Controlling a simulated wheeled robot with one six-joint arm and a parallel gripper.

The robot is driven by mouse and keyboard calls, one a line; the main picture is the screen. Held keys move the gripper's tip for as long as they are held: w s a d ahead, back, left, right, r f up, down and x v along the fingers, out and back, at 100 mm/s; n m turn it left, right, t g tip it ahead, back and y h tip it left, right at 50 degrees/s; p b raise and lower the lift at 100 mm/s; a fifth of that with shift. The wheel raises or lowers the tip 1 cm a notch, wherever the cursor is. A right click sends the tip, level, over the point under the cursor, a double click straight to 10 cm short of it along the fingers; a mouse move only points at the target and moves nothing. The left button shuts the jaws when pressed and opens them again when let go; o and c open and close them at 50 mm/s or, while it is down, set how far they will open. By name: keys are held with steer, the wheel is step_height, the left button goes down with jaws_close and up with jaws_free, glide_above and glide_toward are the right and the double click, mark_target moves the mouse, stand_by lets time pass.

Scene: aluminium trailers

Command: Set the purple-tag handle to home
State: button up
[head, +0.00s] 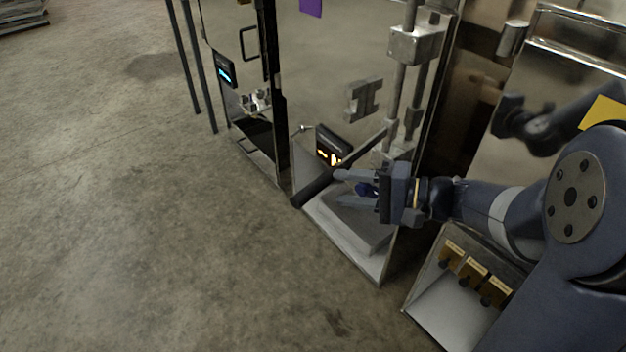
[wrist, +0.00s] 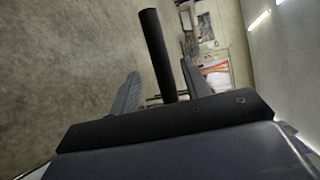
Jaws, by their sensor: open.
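A purple tag (head: 311,7) is on the upper part of the middle metal door, cut by the top picture edge. On the same trailer a lever handle with a black grip (head: 315,187) slants down and left from the vertical lock rod. My gripper (head: 343,186) is open, with its fingertips close to the grip, on its right. In the wrist view the black grip (wrist: 156,50) stands between the two spread fingers (wrist: 158,88), apart from both as far as I can tell. Whether the fingers reach around it is unclear.
A small display with orange lights (head: 329,147) sits behind the handle. A bracket (head: 363,99) is on the door, and the lock rod (head: 403,80) stands right of it. Another unit with a blue display (head: 224,70) is at left. Concrete floor at left is clear.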

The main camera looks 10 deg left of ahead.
mark_target(309, 185)
steer(key=x, duration=0.8)
steer(key=shift+b, duration=0.45)
steer(key=shift+a, duration=0.1)
steer(key=shift+c, duration=0.2)
steer(key=shift+s, duration=0.1)
jaws_close()
steer(key=shift+f, duration=0.1)
